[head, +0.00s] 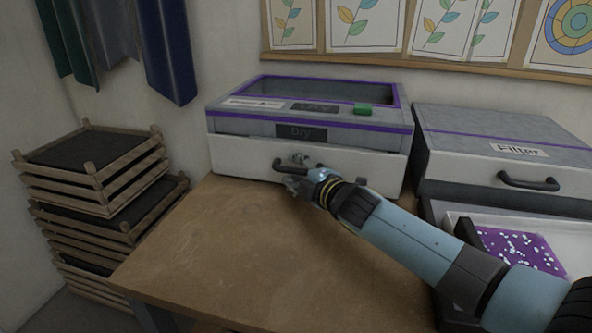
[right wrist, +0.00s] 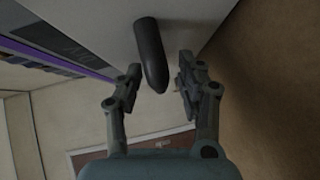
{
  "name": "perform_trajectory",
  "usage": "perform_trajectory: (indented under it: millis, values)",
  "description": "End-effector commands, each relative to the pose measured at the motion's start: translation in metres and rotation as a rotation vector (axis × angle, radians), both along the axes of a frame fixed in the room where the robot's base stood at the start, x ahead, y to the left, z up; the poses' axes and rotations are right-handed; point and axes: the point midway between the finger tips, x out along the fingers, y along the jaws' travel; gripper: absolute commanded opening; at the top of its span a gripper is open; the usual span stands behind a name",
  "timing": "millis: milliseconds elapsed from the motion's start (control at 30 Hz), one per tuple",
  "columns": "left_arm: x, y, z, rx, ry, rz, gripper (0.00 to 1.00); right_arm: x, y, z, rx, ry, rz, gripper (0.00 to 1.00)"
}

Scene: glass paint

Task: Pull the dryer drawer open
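The dryer (head: 310,125) is a grey and white box with purple trim and a "Dry" label, standing at the back of the wooden table. Its white drawer front (head: 235,158) looks flush with the box. The dark drawer handle (head: 262,184) is partly hidden behind my right gripper (head: 297,172). In the right wrist view the handle (right wrist: 150,55) shows end-on between the two fingers of my right gripper (right wrist: 160,83). The fingers are spread, with visible gaps on both sides of the handle. My left gripper is not in view.
A filter box (head: 510,150) with its own dark handle stands to the right. Below it is a white tray (head: 560,225) with a purple speckled sheet. Stacked wooden racks (head: 95,170) stand at the left. The wooden table (head: 215,240) is clear in front of the dryer.

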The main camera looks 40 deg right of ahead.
Motion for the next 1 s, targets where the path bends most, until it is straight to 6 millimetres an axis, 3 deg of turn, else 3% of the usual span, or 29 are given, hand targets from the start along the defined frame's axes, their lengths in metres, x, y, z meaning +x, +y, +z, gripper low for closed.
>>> perform_trajectory:
  millis: [33, 333, 767, 1000]
  values:
    - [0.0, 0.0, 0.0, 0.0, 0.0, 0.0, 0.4, 0.0, 0.0, 0.0, 0.0, 0.0, 0.0, 0.38]
    - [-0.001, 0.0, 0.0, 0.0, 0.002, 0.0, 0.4, 0.0, 0.0, 0.0, 0.001, 0.0, 0.0, 0.0]
    - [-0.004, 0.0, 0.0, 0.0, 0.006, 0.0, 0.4, 0.0, 0.001, 0.001, 0.002, -0.002, 0.0, 0.0]
    - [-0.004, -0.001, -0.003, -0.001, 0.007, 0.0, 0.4, -0.012, 0.014, 0.0, 0.005, -0.002, 0.001, 0.0]
